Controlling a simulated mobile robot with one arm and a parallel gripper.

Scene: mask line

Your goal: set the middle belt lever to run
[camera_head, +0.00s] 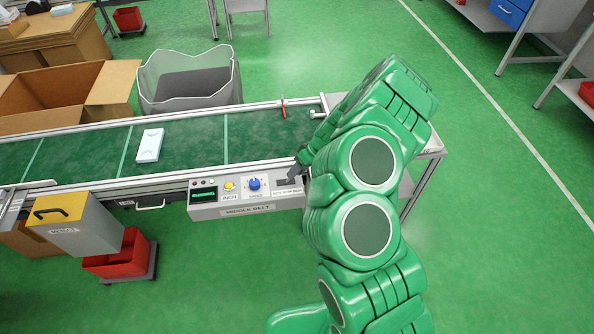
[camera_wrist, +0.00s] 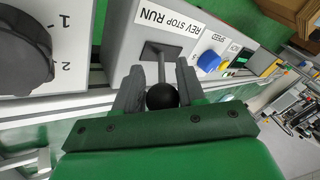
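The middle belt lever has a black ball knob (camera_wrist: 162,96) on a thin grey shaft (camera_wrist: 161,68). The shaft rises from a dark plate on the control box, beside a label reading REV STOP RUN (camera_wrist: 170,20). It seems to stand near the plate's middle, at about STOP, though the angle makes this unsure. My gripper (camera_wrist: 160,82) has one finger on each side of the knob. Slim gaps seem to show, so it looks open around the knob; contact is unclear. In the head view, my gripper (camera_head: 296,172) is at the box's right end and hides the lever.
The MIDDLE BELT box (camera_head: 248,211) carries a blue dial (camera_head: 254,184) and a yellow button (camera_head: 229,185). A conveyor (camera_head: 180,142) with a pale package (camera_head: 149,145) runs behind it. Another large black dial (camera_wrist: 22,50) is close left in the wrist view.

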